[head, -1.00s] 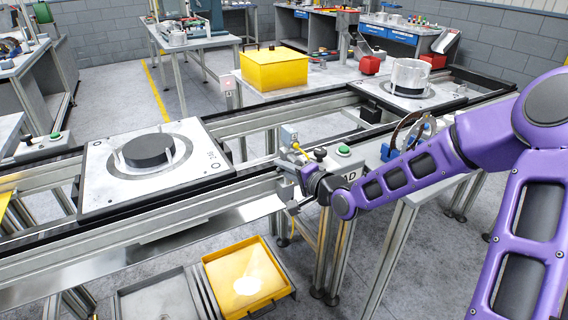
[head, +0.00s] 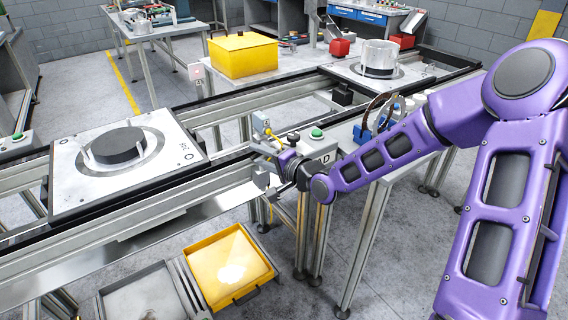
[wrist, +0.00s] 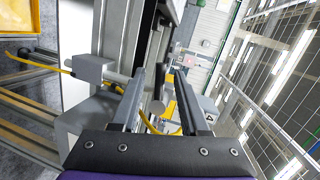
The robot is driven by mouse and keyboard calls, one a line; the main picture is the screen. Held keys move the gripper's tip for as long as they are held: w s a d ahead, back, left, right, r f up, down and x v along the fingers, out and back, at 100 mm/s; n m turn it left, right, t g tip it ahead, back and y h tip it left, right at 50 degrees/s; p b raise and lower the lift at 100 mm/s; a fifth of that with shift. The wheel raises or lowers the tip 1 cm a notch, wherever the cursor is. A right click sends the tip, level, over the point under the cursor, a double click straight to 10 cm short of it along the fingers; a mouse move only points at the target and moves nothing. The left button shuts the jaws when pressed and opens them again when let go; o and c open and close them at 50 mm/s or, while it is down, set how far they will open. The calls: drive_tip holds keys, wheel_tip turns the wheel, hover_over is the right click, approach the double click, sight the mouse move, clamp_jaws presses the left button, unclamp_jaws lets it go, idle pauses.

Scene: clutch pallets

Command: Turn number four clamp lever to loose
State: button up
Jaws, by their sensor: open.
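My gripper (head: 264,166) is at the conveyor's front rail, just below a small grey box with a yellow cable (head: 262,125). In the wrist view its two grey fingers (wrist: 159,76) stand apart. A grey block with a rod (wrist: 95,69) and a yellow cable is left of the fingers.
A pallet with a black disc (head: 70,205) sits on the conveyor at left; another pallet with a clear cylinder (head: 378,82) is at the far right. A box with a green button (head: 316,133) is close to my gripper's right. A yellow tray (head: 205,250) lies low in front.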

drive_tip(key=p+v, duration=0.5)
drive_tip(key=v, duration=1.1)
drive_tip(key=shift+s+p, duration=0.2)
drive_tip(key=shift+p, duration=0.1)
